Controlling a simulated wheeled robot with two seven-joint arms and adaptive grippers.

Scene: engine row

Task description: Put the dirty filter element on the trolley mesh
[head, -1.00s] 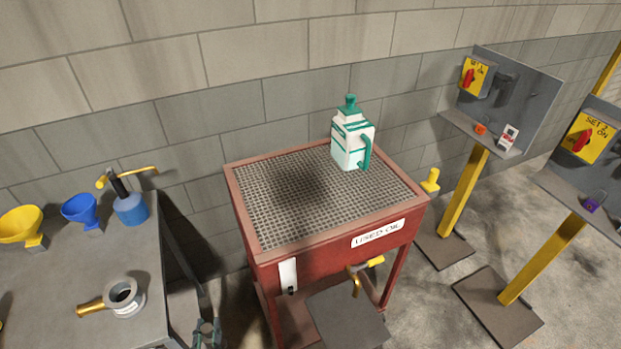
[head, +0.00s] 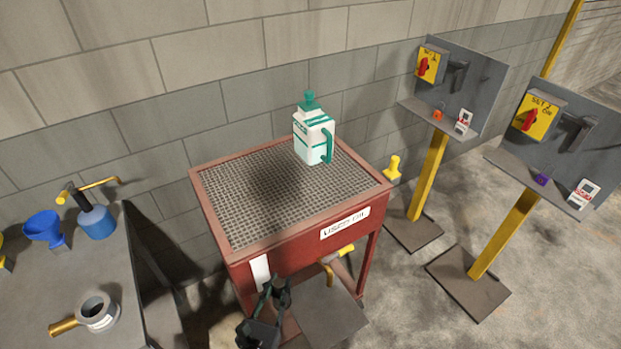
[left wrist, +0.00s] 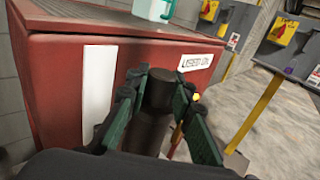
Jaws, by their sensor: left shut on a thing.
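My left gripper (head: 276,292) is in front of the red trolley, below its top. In the left wrist view its green-padded fingers (left wrist: 157,100) are shut on a dark brown cylinder, the dirty filter element (left wrist: 150,128), which looks roughly upright. In the head view the element is hard to make out among the dark fingers. The trolley mesh (head: 250,205) is a grey grid in a red rim, with a dark stain. A white and green jug (head: 314,140) stands at its back right. My right gripper is not in view.
A grey bench (head: 100,265) at left holds a blue funnel (head: 44,230), a blue oil can (head: 97,222) and a brass-handled ring tool (head: 97,312). Yellow-posted switch stands (head: 428,175) are at right. The mesh's front and left are clear.

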